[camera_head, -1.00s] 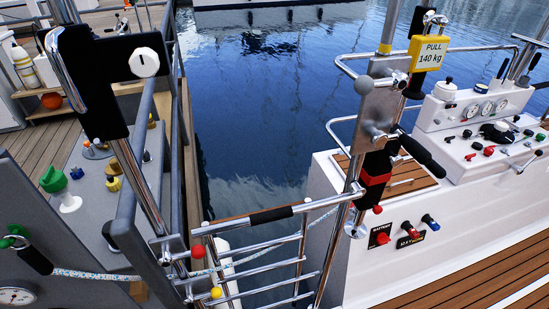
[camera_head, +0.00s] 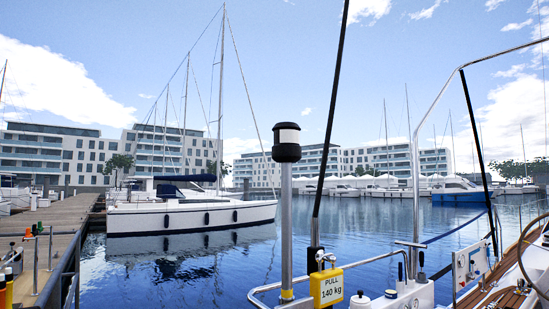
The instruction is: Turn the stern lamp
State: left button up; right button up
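The stern lamp (camera_head: 286,142) stands in the middle of the head view. It has a black cap and base with a pale lens band between them. It sits on top of an upright metal pole (camera_head: 286,230) that rises from the stern rail. Neither of my grippers shows in this view.
A yellow box reading "PULL 140 kg" (camera_head: 327,287) hangs beside the pole. A black stay (camera_head: 329,130) rises close to the lamp's right. A wooden dock (camera_head: 45,245) lies at left. A white sailboat (camera_head: 190,215) floats behind, across open water.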

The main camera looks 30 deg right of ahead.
aim_at(286, 149)
jog(key=k, duration=0.5)
jog(key=z, duration=1.8)
jog(key=i, duration=1)
jog(key=u, duration=0.9)
